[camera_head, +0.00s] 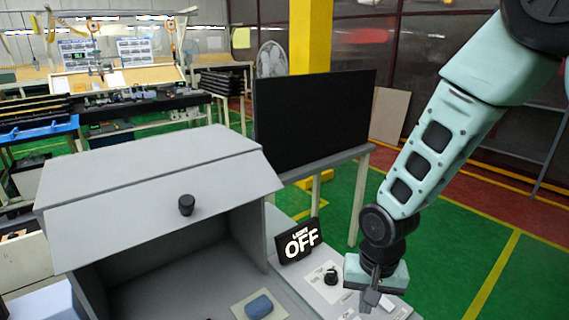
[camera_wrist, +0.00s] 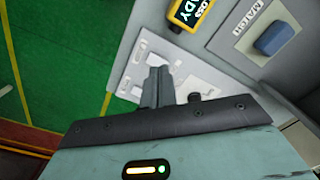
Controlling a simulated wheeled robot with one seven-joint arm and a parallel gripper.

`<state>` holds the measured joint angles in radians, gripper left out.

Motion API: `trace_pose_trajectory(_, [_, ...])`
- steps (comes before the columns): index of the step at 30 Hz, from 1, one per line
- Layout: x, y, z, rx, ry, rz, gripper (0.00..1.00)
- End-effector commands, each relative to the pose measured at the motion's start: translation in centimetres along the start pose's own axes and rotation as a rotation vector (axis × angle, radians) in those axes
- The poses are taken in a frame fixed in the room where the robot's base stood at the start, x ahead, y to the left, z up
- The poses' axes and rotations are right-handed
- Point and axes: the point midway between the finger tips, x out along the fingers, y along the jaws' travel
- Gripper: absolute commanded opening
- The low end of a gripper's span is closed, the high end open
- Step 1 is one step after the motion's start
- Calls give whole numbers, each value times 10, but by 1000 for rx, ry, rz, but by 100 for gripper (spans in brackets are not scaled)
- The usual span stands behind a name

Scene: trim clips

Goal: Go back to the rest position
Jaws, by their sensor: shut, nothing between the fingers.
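My gripper (camera_head: 370,298) hangs at the lower right of the head view, above a light control panel (camera_head: 318,287) beside a grey box. In the wrist view my gripper (camera_wrist: 157,85) is shut with its fingers together and nothing between them, over a white plate on the panel. I cannot tell whether the fingertips touch the panel. My arm reaches down from the upper right.
The grey box (camera_head: 150,170) has a raised front flap with a black knob (camera_head: 186,205). A blue block (camera_head: 258,306) sits inside on a pale plate. A dark screen (camera_head: 315,120) stands behind. Green floor is clear at right.

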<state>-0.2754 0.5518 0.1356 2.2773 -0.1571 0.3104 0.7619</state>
Motion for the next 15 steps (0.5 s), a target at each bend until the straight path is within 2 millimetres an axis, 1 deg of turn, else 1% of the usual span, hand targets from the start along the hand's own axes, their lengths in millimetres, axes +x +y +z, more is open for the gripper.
trace_pose_trajectory(1, [-12,-8,14,-78,7,-13,0])
trace_pose_trajectory(3, [-31,-14,37,-202,7,-23,0])
trace_pose_trajectory(5, [-46,-17,59,-308,5,-29,0])
trace_pose_trajectory(6, [-55,-18,74,-379,5,-32,0])
trace_pose_trajectory(8, [-66,-18,95,-485,5,-35,0])
trace_pose_trajectory(9, [-72,-16,110,-552,5,-36,0])
trace_pose_trajectory(12, [-84,-11,140,-700,7,-35,0])
trace_pose_trajectory(15, [-90,-5,162,-808,7,-33,0])
